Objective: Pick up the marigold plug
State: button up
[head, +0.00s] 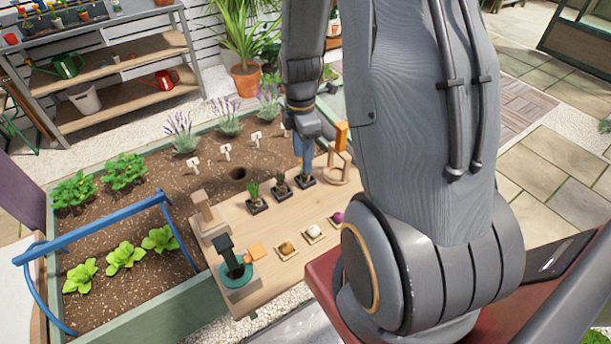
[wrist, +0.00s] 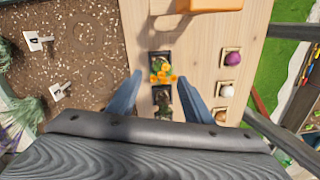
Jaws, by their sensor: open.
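The marigold plug (wrist: 161,72) has orange flowers and sits on a small dark square base on the wooden board. In the wrist view it lies between the two blue fingers of my gripper (wrist: 161,80), which are apart and empty. In the head view my gripper (head: 306,152) points down over the right end of the row of plugs. The marigold's dark base (head: 305,182) shows below the fingers there, but its flowers are hidden.
Two green plugs (head: 281,186) (head: 257,203) stand in the same row. Bulbs on small square trays (head: 313,235) lie nearer the front. An orange-and-wood stand (head: 340,157) is close on the right. The soil bed (head: 140,215) with white labels lies left.

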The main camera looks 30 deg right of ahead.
jog(key=f, duration=0.1)
jog(key=f+p, duration=0.1)
jog(key=f, duration=0.1)
jog(key=shift+s+d+f, duration=0.2)
jog(key=shift+d+f, duration=0.05)
jog(key=shift+f+p, duration=0.4)
jog(key=shift+f, duration=0.35)
jog(key=c, duration=0.7)
